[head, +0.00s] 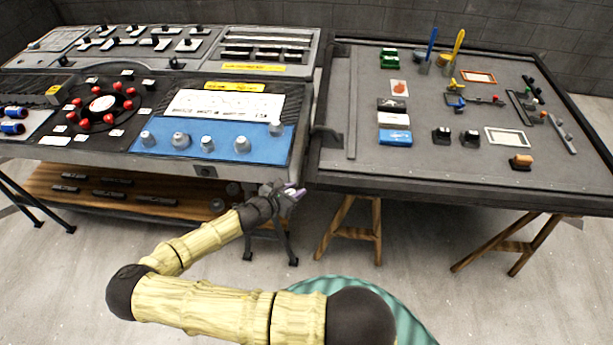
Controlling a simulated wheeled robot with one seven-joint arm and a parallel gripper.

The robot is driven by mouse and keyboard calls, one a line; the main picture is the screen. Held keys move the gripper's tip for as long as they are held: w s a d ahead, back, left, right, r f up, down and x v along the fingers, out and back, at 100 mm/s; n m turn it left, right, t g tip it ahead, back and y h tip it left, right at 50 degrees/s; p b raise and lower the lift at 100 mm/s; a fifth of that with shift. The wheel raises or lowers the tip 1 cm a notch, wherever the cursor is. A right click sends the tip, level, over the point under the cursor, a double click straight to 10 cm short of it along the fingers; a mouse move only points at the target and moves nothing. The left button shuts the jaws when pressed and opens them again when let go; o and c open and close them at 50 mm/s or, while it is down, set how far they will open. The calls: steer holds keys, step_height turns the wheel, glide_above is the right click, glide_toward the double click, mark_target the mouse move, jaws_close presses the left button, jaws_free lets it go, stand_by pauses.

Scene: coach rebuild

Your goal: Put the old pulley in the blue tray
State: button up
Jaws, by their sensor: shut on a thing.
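My gripper (288,195) is in front of the right end of the left bench, below its top edge and near the gap between the two benches. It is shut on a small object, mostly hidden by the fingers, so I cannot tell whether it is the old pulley. A flat blue area (268,147), which looks like the blue tray, lies along the front right of the left bench top. Several grey, knob-like pieces (181,140) stand on it. My gripper is apart from it, lower and to the right. I cannot make out the old pulley for certain.
Dark round pieces (217,206) and flat dark bars sit on the wooden lower shelf (45,190). A red-knobbed dial (103,104) lies left of the blue area. The right bench (330,180) holds boxes and tools; its front strip is clear.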

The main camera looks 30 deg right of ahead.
steer(key=w+a+f+n+t+y, duration=0.3)
steer(key=a+n+t+y, duration=0.2)
steer(key=a+n+t, duration=0.15)
steer(key=a+r+n+t+y, duration=0.2)
steer(key=a+r+n+y, duration=0.2)
steer(key=a+n+y, duration=0.3)
steer(key=shift+s+r+y, duration=0.2)
steer(key=shift+r+y, duration=0.1)
steer(key=shift+r, duration=0.05)
steer(key=shift+w+a, duration=0.1)
steer(key=shift+w, duration=0.05)
